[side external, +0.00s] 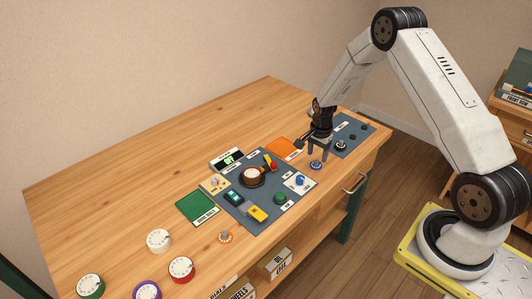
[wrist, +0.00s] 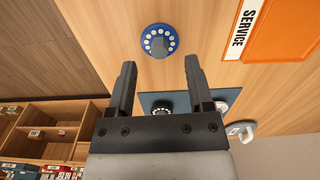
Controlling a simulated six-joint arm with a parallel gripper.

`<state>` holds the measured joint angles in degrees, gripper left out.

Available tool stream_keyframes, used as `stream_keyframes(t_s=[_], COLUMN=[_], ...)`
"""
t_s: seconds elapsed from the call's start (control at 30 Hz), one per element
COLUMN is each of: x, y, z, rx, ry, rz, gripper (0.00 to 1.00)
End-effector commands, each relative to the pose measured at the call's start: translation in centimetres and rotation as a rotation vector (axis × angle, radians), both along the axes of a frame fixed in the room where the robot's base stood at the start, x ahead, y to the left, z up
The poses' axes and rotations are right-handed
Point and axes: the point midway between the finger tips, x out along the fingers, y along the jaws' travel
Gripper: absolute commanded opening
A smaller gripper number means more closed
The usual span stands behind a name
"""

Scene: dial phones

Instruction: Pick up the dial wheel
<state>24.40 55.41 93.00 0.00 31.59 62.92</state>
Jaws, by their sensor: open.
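A blue dial wheel (wrist: 159,41) with a ring of white finger holes and a grey knob in its centre lies on the bare wood. It sits just beyond my fingertips in the wrist view, in line with the gap between them. In the side view it shows as a small blue and white disc (side external: 316,165) near the table's front edge. My gripper (side external: 317,153) is open and empty, pointing down close over this wheel. Its spread fingers also show in the wrist view (wrist: 161,68). I cannot tell the exact height between fingertips and wheel.
An orange SERVICE mat (wrist: 283,25) lies beside the wheel. A grey-blue mat (side external: 352,118) with small dark dials is behind my gripper. A larger grey mat (side external: 250,208) holds a phone assembly. Several dials, including a red one (side external: 181,269), lie front left. The table's back left is clear.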

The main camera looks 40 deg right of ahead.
Motion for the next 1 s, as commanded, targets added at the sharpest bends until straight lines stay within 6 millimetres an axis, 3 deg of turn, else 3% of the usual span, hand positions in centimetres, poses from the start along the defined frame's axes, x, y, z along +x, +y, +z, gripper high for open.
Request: stream_keyframes(t_s=[0.3, 0.87, 0.93, 1.0], x=[0.0, 0.0, 0.0, 0.0], y=[0.0, -0.1, -0.1, -0.1], z=[-2.9, -3.1, -3.1, -3.1], rx=[0.000, -0.001, -0.001, -0.001], ry=[-0.002, -0.004, -0.004, -0.004], rz=[0.000, 0.000, 0.000, 0.000], gripper=[0.66, 0.66, 0.51, 0.28])
